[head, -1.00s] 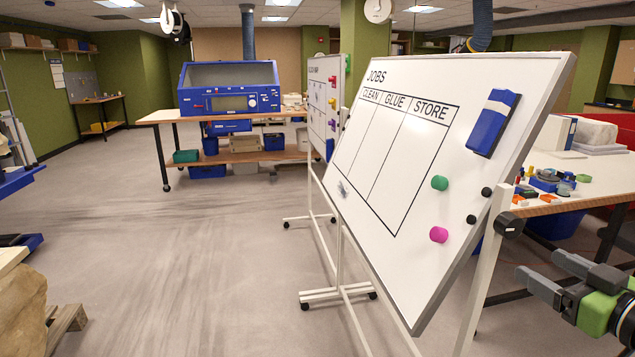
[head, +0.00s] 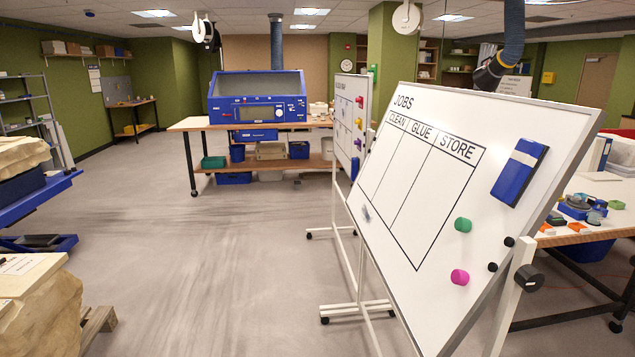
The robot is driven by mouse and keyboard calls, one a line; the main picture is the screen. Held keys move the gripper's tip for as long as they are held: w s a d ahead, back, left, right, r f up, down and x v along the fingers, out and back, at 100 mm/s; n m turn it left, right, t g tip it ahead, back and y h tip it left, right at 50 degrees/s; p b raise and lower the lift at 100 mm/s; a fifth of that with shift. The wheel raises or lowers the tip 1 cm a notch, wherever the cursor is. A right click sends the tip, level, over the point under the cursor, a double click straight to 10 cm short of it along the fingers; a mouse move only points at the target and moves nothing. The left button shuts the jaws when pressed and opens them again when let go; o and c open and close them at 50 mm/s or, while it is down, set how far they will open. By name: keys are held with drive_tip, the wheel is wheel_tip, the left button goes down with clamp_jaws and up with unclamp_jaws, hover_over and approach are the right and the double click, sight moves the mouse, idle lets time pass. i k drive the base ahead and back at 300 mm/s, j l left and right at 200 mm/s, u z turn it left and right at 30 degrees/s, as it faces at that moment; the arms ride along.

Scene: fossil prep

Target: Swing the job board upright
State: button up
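The job board (head: 455,235) is a white panel headed JOBS with CLEAN, GLUE and STORE columns. It stands tilted on a white wheeled frame (head: 510,300) at the right of the head view. A blue eraser (head: 519,172), a green magnet (head: 463,225) and a magenta magnet (head: 460,277) are on its face. A black knob (head: 529,278) sits at the frame's pivot by the board's right edge. My gripper is out of the picture.
A second whiteboard (head: 347,125) stands just behind on its own wheeled stand. A bench with a blue cabinet (head: 258,100) is at the back. A table with small parts (head: 580,208) is behind the board. Pale blocks (head: 40,305) stand at left. The middle floor is clear.

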sight(435, 156)
drive_tip(key=i+j+u, duration=0.1)
drive_tip(key=u, duration=0.65)
drive_tip(key=i+u, duration=0.15)
drive_tip(key=u, duration=0.25)
drive_tip(key=i+u, duration=0.1)
drive_tip(key=u, duration=0.3)
